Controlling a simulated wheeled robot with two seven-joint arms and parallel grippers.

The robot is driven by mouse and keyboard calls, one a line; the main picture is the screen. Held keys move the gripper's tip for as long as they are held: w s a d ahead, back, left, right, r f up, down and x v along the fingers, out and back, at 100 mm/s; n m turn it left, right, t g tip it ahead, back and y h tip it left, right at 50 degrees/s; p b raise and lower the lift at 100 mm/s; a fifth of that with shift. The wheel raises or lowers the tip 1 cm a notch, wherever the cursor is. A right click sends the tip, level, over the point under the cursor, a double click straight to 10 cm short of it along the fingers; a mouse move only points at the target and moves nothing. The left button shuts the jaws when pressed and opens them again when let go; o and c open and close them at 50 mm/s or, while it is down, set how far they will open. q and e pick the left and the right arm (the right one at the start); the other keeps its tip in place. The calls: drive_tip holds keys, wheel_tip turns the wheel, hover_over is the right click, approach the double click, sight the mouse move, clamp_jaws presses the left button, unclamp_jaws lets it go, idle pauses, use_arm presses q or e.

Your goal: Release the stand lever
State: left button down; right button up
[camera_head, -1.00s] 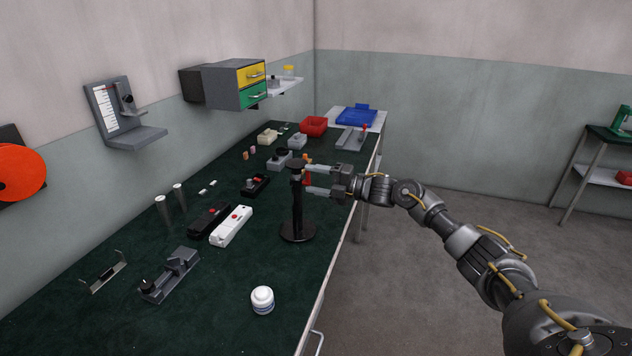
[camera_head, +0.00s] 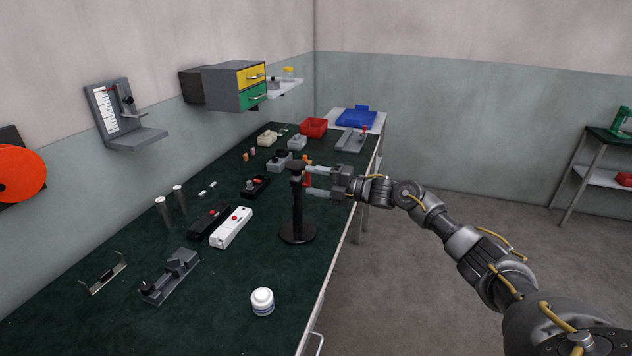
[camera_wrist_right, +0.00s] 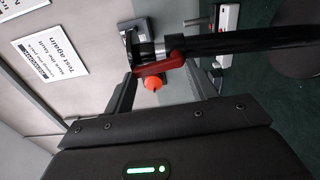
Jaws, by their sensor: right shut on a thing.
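The stand is a black post on a round black base (camera_head: 298,233), upright near the bench's right edge in the head view. Its red lever with an orange end (camera_head: 307,180) is at the upper part of the post, partly hidden by my fingers. My right gripper (camera_head: 311,179) reaches in from the right and is shut on the lever. In the right wrist view, the red lever (camera_wrist_right: 160,66) and its orange tip (camera_wrist_right: 153,83) lie between my two fingers, beside the black post (camera_wrist_right: 240,43). My left gripper is not in view.
The green bench (camera_head: 215,290) holds a white housing (camera_head: 231,228), a black housing (camera_head: 208,221), a grey fixture (camera_head: 170,277) and a white jar (camera_head: 262,301). A red bin (camera_head: 313,127) and a blue tray (camera_head: 356,117) stand at the far end. Floor is open to the right.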

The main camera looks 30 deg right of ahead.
drive_tip(key=shift+f, duration=0.2)
drive_tip(key=o, duration=1)
drive_tip(key=shift+w+d, duration=0.1)
drive_tip(key=shift+w, duration=0.05)
drive_tip(key=shift+c, duration=0.2)
drive_tip(key=b+v, duration=0.3)
drive_tip(key=v, duration=0.8)
